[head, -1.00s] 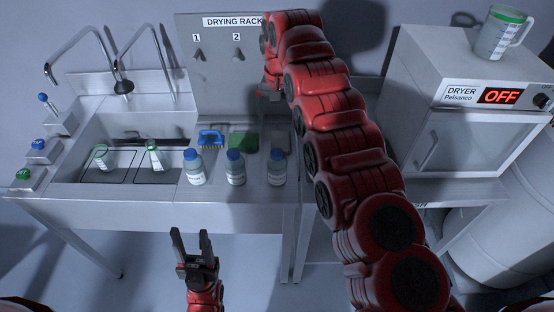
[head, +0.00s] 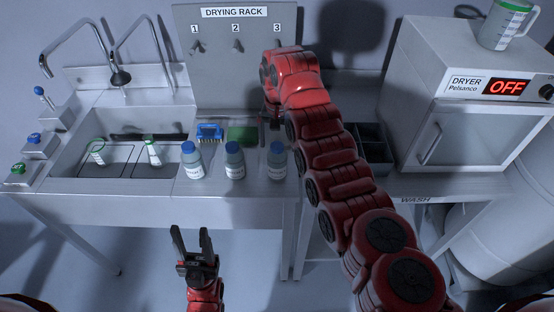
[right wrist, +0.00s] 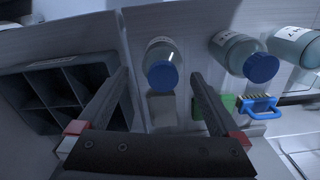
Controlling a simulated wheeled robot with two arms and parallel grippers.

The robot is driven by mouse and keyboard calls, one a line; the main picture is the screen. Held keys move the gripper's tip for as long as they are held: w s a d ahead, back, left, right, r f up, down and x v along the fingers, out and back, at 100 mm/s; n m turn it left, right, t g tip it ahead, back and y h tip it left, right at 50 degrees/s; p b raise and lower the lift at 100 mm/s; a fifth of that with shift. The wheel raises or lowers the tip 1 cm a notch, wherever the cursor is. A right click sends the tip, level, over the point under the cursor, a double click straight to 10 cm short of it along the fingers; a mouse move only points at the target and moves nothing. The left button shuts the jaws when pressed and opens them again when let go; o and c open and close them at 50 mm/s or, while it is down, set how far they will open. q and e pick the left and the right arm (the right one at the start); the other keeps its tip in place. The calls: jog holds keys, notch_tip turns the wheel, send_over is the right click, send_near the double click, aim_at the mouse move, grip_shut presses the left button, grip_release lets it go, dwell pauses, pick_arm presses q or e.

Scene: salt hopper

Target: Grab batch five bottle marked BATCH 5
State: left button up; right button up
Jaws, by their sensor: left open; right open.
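My left gripper (head: 192,245) is open and empty in front of the counter, below the bottles.
A blue brush (head: 210,132) and green sponge (head: 242,135) lie behind the bottles. The sink (head: 75,145) on the left holds two green-rimmed vessels. A dark divided box (head: 374,140) stands right of my right arm, beside the dryer (head: 470,145). The drying rack (head: 235,70) stands behind.

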aim_at(277, 153)
notch_tip(277, 153, down, 5)
jog(key=p, duration=0.3)
jog(key=shift+a+r, duration=0.1)
jog(key=shift+a, duration=0.05)
jog(key=shift+f, duration=0.45)
grip_shut()
jog(key=shift+w+r, duration=0.1)
jog(key=shift+r, duration=0.05)
